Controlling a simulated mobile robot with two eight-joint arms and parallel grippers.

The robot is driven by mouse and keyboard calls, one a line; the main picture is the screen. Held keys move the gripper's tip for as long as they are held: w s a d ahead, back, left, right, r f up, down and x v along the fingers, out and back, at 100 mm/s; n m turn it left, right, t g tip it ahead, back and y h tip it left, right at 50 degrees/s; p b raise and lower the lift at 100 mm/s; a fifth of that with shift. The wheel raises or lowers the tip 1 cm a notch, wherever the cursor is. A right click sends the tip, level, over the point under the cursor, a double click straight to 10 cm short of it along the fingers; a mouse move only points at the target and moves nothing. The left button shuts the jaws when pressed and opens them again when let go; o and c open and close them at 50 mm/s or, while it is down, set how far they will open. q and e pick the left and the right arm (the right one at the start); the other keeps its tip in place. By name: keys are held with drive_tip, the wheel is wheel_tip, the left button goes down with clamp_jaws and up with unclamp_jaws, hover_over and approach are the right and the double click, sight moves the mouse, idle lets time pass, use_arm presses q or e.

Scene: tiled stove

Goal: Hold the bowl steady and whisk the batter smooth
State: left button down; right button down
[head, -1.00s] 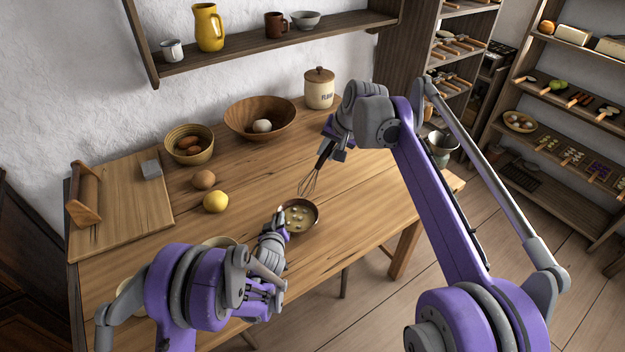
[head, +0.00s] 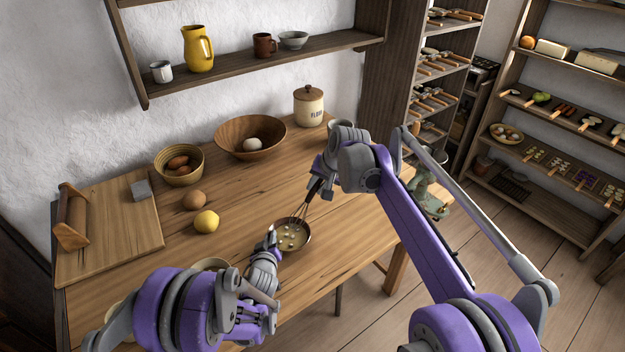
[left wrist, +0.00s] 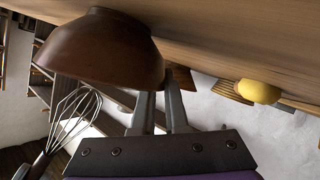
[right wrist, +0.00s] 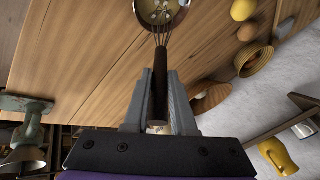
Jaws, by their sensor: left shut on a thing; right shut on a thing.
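A small brown bowl (head: 306,243) with pale batter and lighter lumps (head: 290,237) stands upright on the wooden table near its front edge. My left gripper (head: 271,240) is shut on the bowl's left rim; the left wrist view shows its fingers against the bowl's dark wall (left wrist: 105,50). My right gripper (head: 318,188) is shut on the dark handle of a wire whisk (right wrist: 160,75). The whisk is tilted, wires down, overlapping the bowl's far side in the head view. In the left wrist view the wires (left wrist: 75,112) show clear of the bowl, just above rim level.
A lemon (head: 206,221), a brown egg (head: 194,200), an egg basket (head: 178,178), a large wooden bowl (head: 232,135) and a flour jar (head: 309,107) stand behind. A board (head: 110,235) lies at left. A pale bowl (head: 212,264) is partly behind my left arm. Table right of the bowl is clear.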

sight(308, 200)
drive_tip(key=shift+s+a+f, duration=0.1)
drive_tip(key=shift+a+f, duration=0.3)
drive_tip(key=shift+f, duration=0.5)
drive_tip(key=shift+a+f, duration=0.35)
drive_tip(key=shift+f, duration=0.5)
drive_tip(key=shift+s+a+f, duration=0.1)
drive_tip(key=shift+a+f, duration=0.3)
drive_tip(key=shift+f, duration=0.5)
drive_tip(key=shift+w, duration=0.1)
